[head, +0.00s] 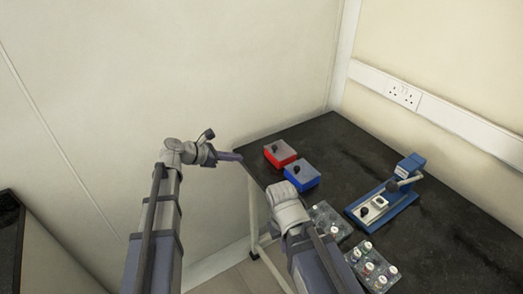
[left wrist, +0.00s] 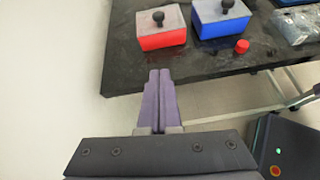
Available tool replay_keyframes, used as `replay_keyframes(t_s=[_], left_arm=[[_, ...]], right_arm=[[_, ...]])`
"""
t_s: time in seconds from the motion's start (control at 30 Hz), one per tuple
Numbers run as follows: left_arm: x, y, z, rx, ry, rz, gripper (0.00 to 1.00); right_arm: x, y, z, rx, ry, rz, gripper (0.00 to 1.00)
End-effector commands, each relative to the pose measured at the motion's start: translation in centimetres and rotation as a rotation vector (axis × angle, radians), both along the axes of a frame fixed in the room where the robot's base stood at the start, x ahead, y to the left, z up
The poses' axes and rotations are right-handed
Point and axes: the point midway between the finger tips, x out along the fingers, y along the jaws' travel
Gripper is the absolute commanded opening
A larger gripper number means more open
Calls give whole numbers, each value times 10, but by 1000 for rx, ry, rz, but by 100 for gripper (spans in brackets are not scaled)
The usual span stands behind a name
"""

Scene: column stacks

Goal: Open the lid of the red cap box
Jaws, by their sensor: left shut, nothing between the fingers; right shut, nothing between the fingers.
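The lid looks closed. In the left wrist view the red box (left wrist: 163,41) is ahead of the fingers. My left gripper (head: 238,157) is shut and empty, left of the red box and apart from it, by the table's edge. Its fingers (left wrist: 159,75) are together in the left wrist view. My right arm reaches to the table's near edge; its gripper fingers are hidden.
A blue box (head: 304,179) with a similar knobbed lid stands beside the red box. A small red cap (left wrist: 242,46) lies in front of the blue box. Trays of small capped items (head: 372,268) and a blue device (head: 385,207) are further right. The table's back is clear.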

Motion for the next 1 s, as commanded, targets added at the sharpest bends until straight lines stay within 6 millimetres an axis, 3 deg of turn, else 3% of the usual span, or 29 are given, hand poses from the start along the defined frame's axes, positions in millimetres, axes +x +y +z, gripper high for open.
replay_keyframes(t_s=[0.23,0.73,0.8,1.0], left_arm=[[7,-11,-10,1,0,-4,0],[48,-77,-56,3,-1,-6,0],[50,-83,-36,3,-1,-4,0],[55,-95,-24,3,-1,-4,0]], right_arm=[[0,0,-10,0,0,0,0],[0,0,-55,0,0,0,0],[0,0,-36,0,0,0,0],[0,0,-24,0,0,0,0]])
